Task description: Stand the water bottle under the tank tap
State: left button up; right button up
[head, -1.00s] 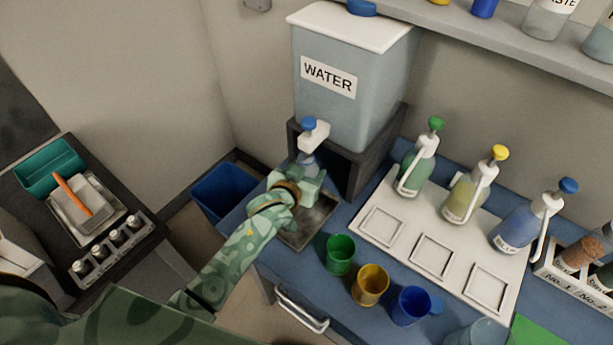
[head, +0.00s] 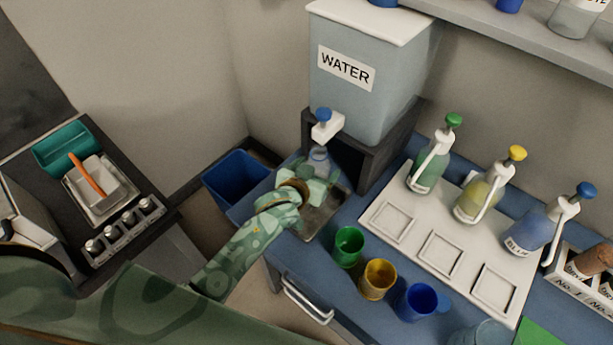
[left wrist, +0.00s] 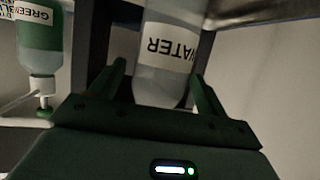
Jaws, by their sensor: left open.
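The water tank (head: 372,95) stands on a dark stand at the back, with a white tap (head: 327,130) with a blue knob on its front. The clear water bottle (head: 319,157) stands upright below the tap, over the grey drip tray (head: 325,222). Its lower part is hidden by my gripper in the head view. In the left wrist view the bottle (left wrist: 165,85) appears upside down, with its WATER label between the fingers. My left gripper (head: 312,180) is open, its fingers on either side of the bottle with gaps showing. My right gripper is not in view.
A green cup (head: 348,246), a yellow cup (head: 376,279) and a blue cup (head: 416,301) stand right of my arm. A white board (head: 440,245) holds green, yellow and blue pump bottles. A blue bin (head: 236,180) is left of the bench.

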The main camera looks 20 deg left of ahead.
pick_arm(q)
jog(key=p+v, duration=0.2)
jog(key=v, duration=0.8)
jog(key=shift+s+r, duration=0.25)
dwell(0.9)
